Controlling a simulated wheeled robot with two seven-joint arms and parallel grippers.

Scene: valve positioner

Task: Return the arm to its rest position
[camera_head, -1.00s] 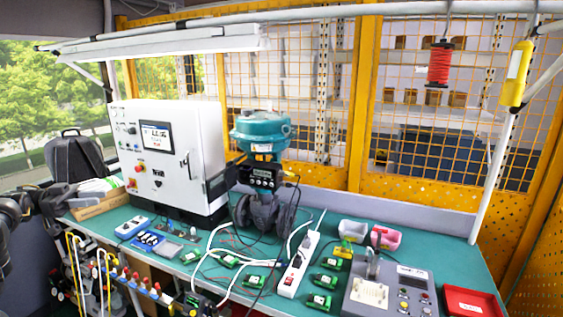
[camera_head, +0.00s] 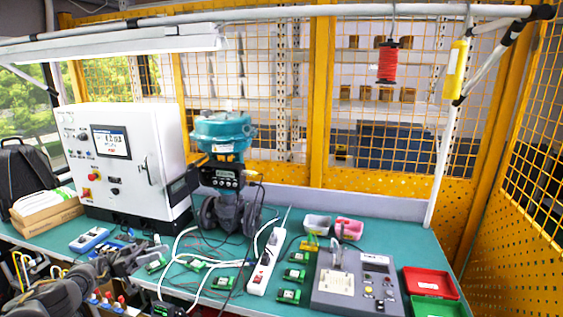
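My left arm comes in from the lower left corner. Its gripper (camera_head: 150,252) is over the front left part of the green table (camera_head: 385,237), just right of the blue boxes. It is small and seen from behind, so I cannot tell how far its fingers are apart. I see nothing clearly held in it. My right gripper is not in view. The teal valve actuator (camera_head: 222,131) stands upright at the middle of the table, with the black positioner (camera_head: 222,176) on its front. The gripper is apart from both.
A white control cabinet (camera_head: 127,160) stands behind the gripper. Green terminal blocks (camera_head: 195,265), cables and a white power strip (camera_head: 267,262) lie to its right. A grey test box (camera_head: 355,283) and a red tray (camera_head: 430,282) are further right. Taps or fittings line the front edge below.

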